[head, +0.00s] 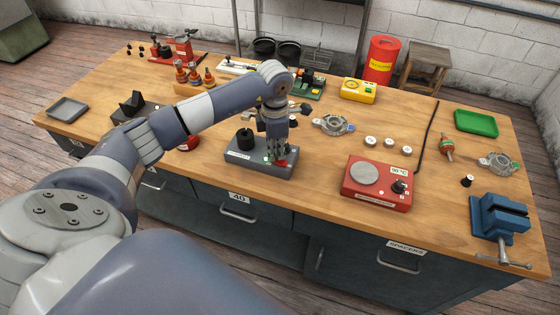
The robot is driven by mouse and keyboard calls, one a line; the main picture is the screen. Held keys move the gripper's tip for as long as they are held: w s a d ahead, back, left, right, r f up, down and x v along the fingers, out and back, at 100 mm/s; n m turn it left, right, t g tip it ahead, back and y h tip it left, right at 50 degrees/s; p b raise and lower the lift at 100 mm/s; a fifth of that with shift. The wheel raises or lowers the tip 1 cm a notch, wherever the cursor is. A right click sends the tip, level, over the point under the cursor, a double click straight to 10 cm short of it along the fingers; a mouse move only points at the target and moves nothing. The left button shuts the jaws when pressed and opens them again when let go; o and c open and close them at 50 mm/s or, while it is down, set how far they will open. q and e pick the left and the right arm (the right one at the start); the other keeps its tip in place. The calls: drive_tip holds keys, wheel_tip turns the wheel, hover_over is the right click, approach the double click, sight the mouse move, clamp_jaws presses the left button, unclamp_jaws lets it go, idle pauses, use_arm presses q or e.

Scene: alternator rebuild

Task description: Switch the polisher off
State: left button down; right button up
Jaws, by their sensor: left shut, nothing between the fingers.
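The polisher appears to be the grey box (258,169) near the front edge of the bench, with a black cylinder (245,138) on top at its left. A small green button (267,159) and a red part (282,163) show at its right end. My left gripper (277,160) points down over that right end, shut and empty, its fingertips at or just above the red part. I cannot tell whether they touch it. The fingers hide part of the box top. My right gripper is not in view.
A red hot plate (377,186) stands to the right, with a blue vise (499,217) beyond it. Metal alternator housings (333,125) and several small round parts lie behind. A black holder (133,108) and grey tray (68,109) are at left. Bare wood lies between polisher and hot plate.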

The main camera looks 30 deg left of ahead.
use_arm(q)
drive_tip(key=shift+s+f+b, duration=0.1)
drive_tip(key=shift+f+b, duration=0.35)
drive_tip(key=shift+f, duration=0.15)
drive_tip(key=shift+r, duration=0.1)
drive_tip(key=shift+r+p, duration=0.65)
drive_tip(key=shift+r, duration=0.2)
drive_tip(key=shift+r+p, duration=1.35)
drive_tip(key=shift+r, duration=1.25)
